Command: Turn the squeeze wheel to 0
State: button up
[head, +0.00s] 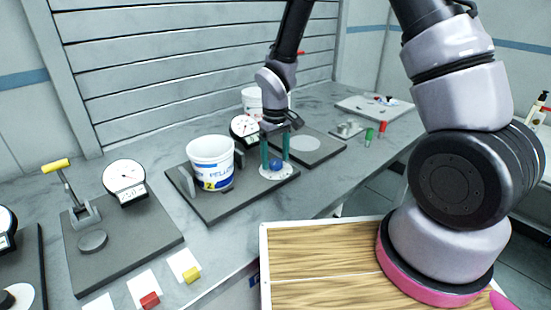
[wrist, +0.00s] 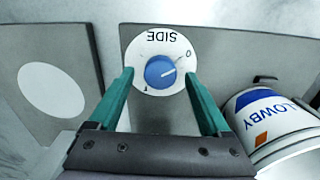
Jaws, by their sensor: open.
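The wheel is a blue round knob (wrist: 160,72) on a white disc (wrist: 160,44) marked SIDE, 0 and another mark. The white line on the knob points right and slightly up in the wrist view, a little short of the 0. In the head view the knob (head: 277,165) sits at the front right of a dark base plate (head: 228,209). My gripper (wrist: 158,74) is open, its green fingers on either side of the knob with gaps. In the head view my gripper (head: 275,158) points down over the disc.
A white tub (head: 211,163) with a blue label stands on the same plate, left of the knob, beside a grey jaw (head: 186,181). A round gauge (head: 243,128) stands behind. Another plate with a yellow-handled lever (head: 56,166) is left. A wooden-topped surface (head: 320,270) is in front.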

aim_at(276, 161)
notch_tip(276, 161, up, 10)
dwell(0.4)
jog(key=shift+r, duration=0.15)
jog(key=s+d+r+m+t+y, duration=0.15)
jog(key=s+d+r+m, duration=0.25)
jog(key=d+r, duration=0.55)
jog(key=s+d+r+m+t, duration=0.35)
jog(key=d+r, duration=0.25)
jog(key=r, duration=0.6)
jog(key=s+d+r+m+t, duration=0.2)
jog(key=s+d+r+m, duration=0.1)
jog(key=s, duration=0.4)
jog(key=shift+d+r, duration=0.45)
jog(key=shift+r, duration=0.1)
jog(key=shift+m+y, duration=0.25)
